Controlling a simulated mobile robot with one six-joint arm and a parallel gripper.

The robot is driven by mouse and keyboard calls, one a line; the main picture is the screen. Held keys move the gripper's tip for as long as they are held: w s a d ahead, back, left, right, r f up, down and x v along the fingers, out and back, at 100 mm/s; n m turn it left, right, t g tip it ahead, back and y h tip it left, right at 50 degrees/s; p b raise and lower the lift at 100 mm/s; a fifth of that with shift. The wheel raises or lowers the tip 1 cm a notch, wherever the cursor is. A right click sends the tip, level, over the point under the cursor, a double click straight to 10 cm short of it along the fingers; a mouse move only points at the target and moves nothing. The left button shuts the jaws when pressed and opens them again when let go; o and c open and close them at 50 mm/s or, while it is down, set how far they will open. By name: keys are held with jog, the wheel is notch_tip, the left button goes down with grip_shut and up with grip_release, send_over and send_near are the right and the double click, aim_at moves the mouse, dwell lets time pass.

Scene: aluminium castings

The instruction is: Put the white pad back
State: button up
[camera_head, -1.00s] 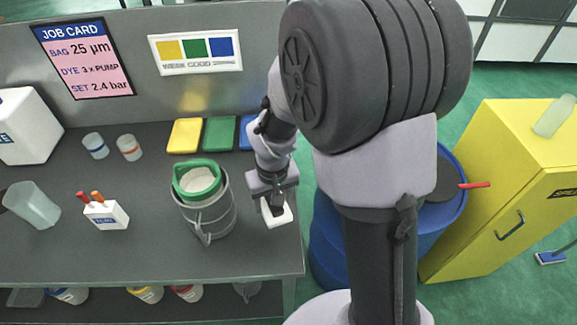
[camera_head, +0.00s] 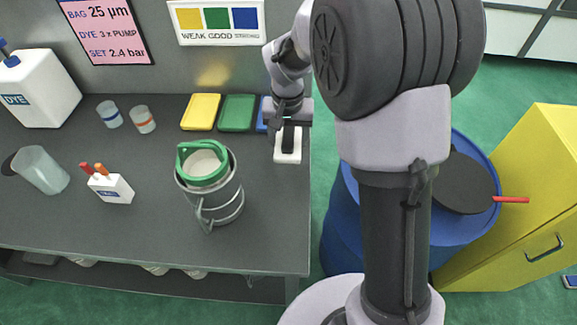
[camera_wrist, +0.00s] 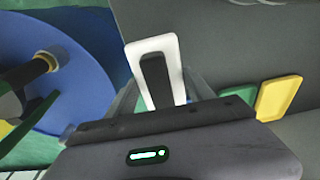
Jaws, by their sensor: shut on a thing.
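The white pad (camera_head: 287,158) is a small white block with a black handle on top. My gripper (camera_head: 289,128) is shut on its handle, near the right edge of the grey bench. In the wrist view the pad (camera_wrist: 173,52) lies in line with my gripper (camera_wrist: 162,90), its black handle between the fingers. I cannot tell whether the pad touches the bench top. The blue tray (camera_head: 262,116) is partly hidden behind my gripper. The green tray (camera_head: 237,113) and yellow tray (camera_head: 201,112) lie left of it.
A metal pot with a green-rimmed filter (camera_head: 207,185) stands left of the pad. A white pen holder (camera_head: 111,188), a clear beaker (camera_head: 42,170), two small jars and a white dye jug (camera_head: 40,90) are farther left. A blue drum (camera_head: 345,225) stands right of the bench.

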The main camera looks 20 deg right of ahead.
aim_at(288, 166)
notch_tip(288, 166, down, 9)
jog(key=b, duration=0.3)
jog(key=shift+f+b, duration=0.1)
jog(key=shift+b, duration=0.25)
jog(key=shift+r, duration=0.2)
jog(key=o, duration=0.9)
jog(key=shift+f, duration=0.25)
jog(key=o, duration=0.4)
jog(key=shift+r, duration=0.1)
jog(key=shift+r, duration=0.1)
